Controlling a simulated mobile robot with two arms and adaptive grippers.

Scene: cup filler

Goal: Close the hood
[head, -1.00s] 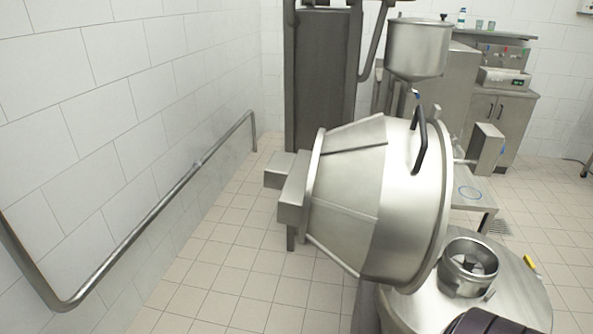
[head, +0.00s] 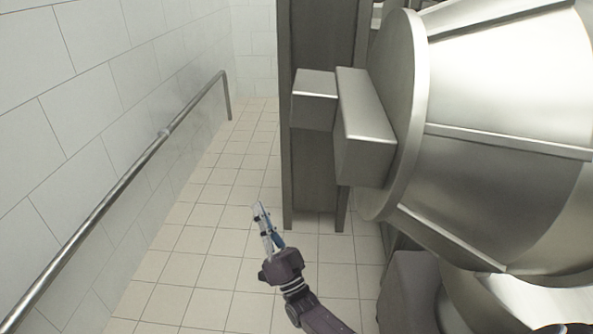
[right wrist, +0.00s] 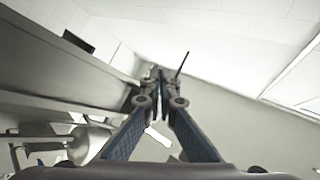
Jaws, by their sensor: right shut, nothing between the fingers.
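The hood (head: 505,110) is a large steel cone-shaped shell. It lies tilted on its side and fills the right of the head view, with its round flat end toward the left. Its handle is out of frame. My right gripper (head: 258,212) is at the lower middle of the head view, to the left of the hood and apart from it. Its fingers are together and empty. In the right wrist view the right gripper (right wrist: 157,76) also shows with its fingertips together. My left gripper is not in view.
Steel boxes (head: 362,125) join the hood's round end to a dark column (head: 318,170). A metal rail (head: 130,180) runs along the white tiled wall at left. The tiled floor (head: 200,225) between rail and hood is clear.

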